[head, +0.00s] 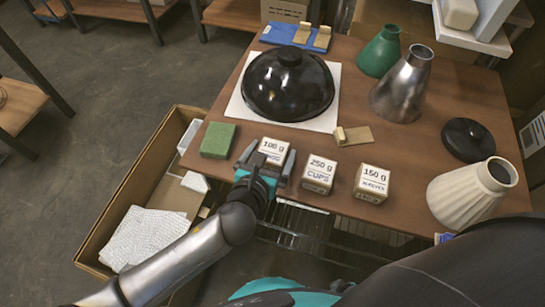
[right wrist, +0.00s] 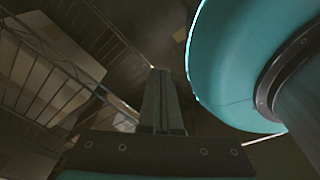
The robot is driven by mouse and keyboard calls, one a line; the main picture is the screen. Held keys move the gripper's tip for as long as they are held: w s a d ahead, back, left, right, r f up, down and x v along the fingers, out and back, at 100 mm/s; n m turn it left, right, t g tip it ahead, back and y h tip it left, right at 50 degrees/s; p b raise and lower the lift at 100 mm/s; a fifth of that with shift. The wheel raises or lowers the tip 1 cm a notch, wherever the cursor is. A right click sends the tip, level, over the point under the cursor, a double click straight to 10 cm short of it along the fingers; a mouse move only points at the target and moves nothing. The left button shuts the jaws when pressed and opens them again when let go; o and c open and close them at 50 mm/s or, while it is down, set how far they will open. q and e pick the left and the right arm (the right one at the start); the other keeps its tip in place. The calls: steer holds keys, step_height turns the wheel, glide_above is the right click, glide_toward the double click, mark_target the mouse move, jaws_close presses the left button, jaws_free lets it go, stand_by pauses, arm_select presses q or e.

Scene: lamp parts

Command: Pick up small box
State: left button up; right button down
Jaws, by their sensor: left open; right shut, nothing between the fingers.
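Three small cream boxes with printed labels stand in a row near the table's front edge in the head view: a "100 g" box (head: 272,148), a "250 g" box (head: 319,173) and a "150 g" box (head: 371,183). My left gripper (head: 268,160) is open, with one finger on each side of the 100 g box; I cannot tell whether they touch it. The gripper hides part of this box. My right gripper (right wrist: 160,100) is shut and empty in the right wrist view, away from the boxes.
A green sponge (head: 218,140) lies left of the 100 g box. A black dome (head: 289,84) rests on a white sheet (head: 240,108) behind. A tan piece (head: 355,135) lies behind the boxes. A cardboard carton (head: 124,190) is left of the table (head: 430,110).

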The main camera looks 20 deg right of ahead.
arm_select(q)
steer(key=shift+w+d+f, duration=0.1)
steer(key=shift+w+d, duration=0.05)
steer(key=shift+w, duration=0.1)
steer(key=c, duration=1.4)
